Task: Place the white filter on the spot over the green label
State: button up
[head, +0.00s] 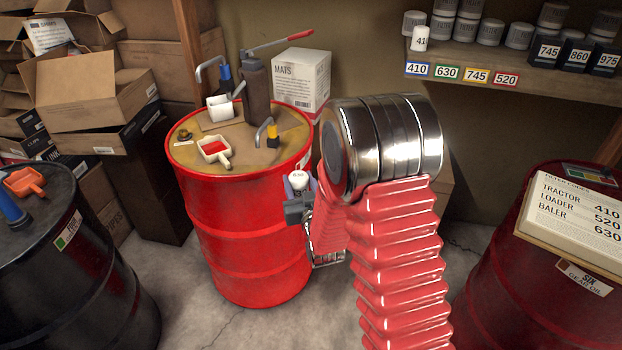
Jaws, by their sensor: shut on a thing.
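My gripper (297,192) is shut on a small white filter (298,179) in front of the red drum's right side. The filter looks upright; its number is small and seems to read 630. My arm hides part of the gripper. The green label (447,73) reads 630 and is on the front edge of the shelf (508,86) at the upper right. The shelf spot above the green label looks bare near the edge, with grey filters (441,28) standing behind it.
Another white filter (420,39) stands above the blue 410 label (418,69). Yellow 745 (477,76) and red 520 (506,79) labels follow to the right. Dark boxes (578,58) stand farther right. The red drum (245,235) carries a pump and scoops. A code board (580,215) lies at right.

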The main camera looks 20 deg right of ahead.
aim_at(447, 53)
jog(key=k, duration=1.35)
jog(key=z, duration=0.35)
jog(key=i, duration=1.85)
jog(key=u, duration=0.4)
